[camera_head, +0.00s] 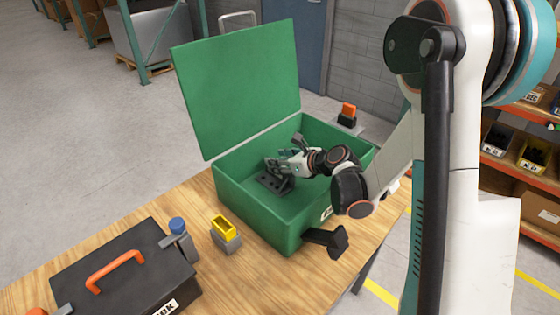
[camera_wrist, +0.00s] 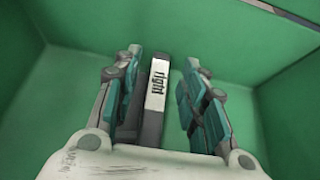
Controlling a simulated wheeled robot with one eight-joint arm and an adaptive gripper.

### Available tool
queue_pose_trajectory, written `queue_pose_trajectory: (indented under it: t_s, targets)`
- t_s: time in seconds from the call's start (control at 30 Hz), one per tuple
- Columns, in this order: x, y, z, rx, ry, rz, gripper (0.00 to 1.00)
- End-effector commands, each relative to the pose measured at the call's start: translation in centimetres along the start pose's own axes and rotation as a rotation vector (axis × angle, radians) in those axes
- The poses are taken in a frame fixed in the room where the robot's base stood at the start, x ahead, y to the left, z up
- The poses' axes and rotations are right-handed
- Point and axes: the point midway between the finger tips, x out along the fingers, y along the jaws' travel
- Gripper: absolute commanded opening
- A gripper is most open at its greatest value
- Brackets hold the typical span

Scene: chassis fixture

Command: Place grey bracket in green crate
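The green crate (camera_head: 232,185) stands on the wooden table with its lid raised. A dark grey bracket (camera_head: 270,183) with holes in its base sits inside, apparently on the crate floor. My gripper (camera_head: 287,168) reaches down into the crate at the bracket. In the wrist view the bracket (camera_wrist: 156,95) stands between the fingers of my gripper (camera_wrist: 165,80), its narrow edge carrying a "right" label. The fingers are apart, with a visible gap between the bracket and the right finger. The left finger is close to it; contact there is unclear.
A dark angled part (camera_head: 328,240) lies outside the crate's front right corner. A black case (camera_head: 125,270) with an orange handle, a blue-capped item (camera_head: 180,238) and a yellow-topped grey block (camera_head: 225,235) are on the table's left. The crate walls surround my gripper.

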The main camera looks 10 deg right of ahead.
Motion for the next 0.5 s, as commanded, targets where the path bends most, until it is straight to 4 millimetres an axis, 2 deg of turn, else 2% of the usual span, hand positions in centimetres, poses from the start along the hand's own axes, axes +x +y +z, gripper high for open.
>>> queue_pose_trajectory:
  t_s: [0.13,0.5]
  targets:
    - [-1.1,-0.1,1.2,0.001,0.0,-0.002,0.39]
    - [-9.2,-0.1,0.9,0.001,0.001,-0.003,0.39]
